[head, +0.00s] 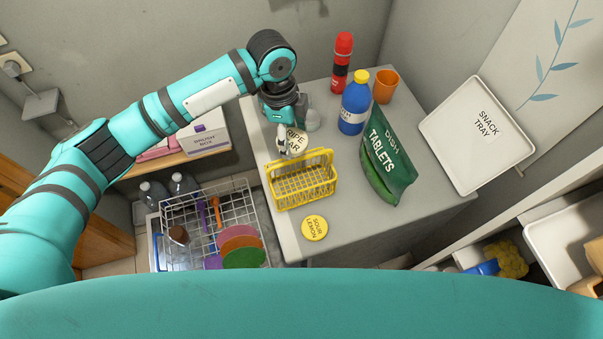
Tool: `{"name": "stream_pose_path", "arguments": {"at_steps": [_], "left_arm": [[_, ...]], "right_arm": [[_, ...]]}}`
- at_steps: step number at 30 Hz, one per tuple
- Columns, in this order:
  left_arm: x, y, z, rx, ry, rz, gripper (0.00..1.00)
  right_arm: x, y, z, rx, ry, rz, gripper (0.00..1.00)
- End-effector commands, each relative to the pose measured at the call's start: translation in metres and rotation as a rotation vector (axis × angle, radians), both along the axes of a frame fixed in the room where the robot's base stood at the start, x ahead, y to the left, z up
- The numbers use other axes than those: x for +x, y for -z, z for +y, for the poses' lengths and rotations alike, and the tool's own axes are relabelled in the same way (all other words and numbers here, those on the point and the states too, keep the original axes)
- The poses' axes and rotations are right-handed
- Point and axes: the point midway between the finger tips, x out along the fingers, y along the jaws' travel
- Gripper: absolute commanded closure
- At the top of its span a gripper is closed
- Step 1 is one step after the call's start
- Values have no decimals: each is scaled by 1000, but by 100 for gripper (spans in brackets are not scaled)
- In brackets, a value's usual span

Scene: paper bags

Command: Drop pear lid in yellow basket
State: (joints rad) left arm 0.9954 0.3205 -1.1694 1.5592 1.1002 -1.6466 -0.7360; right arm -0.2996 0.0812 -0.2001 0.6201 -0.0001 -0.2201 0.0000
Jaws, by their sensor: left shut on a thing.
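My left gripper (284,141) reaches down from above and is shut on the pear lid (297,140). The lid is a pale round disc with partly covered dark lettering that reads "RIPE" and "AR". It is held tilted just behind the back rim of the yellow basket (304,190). The basket is a small open wire-like basket with a raised handle, standing upright on the grey worktop. I cannot tell whether the lid overlaps the basket's opening. My right gripper is out of view.
A yellow "SOUR LEMON" lid (315,228) lies in front of the basket. A blue bottle (353,108), green tablets bag (386,162), orange cup (385,87) and red canister (342,62) stand on the worktop (350,228). A wire rack (170,225) with dishes is at left.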

Motion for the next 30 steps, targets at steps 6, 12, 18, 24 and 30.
{"name": "stream_pose_path", "arguments": {"at_steps": [6, 12, 18, 24, 30], "left_arm": [[0, 9, -1, 1, 19, 0, 52], [0, 34, -1, 0, 18, -1, 52], [1, 55, -1, 0, 18, -2, 52], [0, 61, -1, 0, 17, -2, 52], [0, 60, -1, 1, 17, -1, 52]], "right_arm": [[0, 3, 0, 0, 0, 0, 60], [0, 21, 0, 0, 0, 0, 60], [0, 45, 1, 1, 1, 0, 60], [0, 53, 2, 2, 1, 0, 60], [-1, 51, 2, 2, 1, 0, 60]]}}
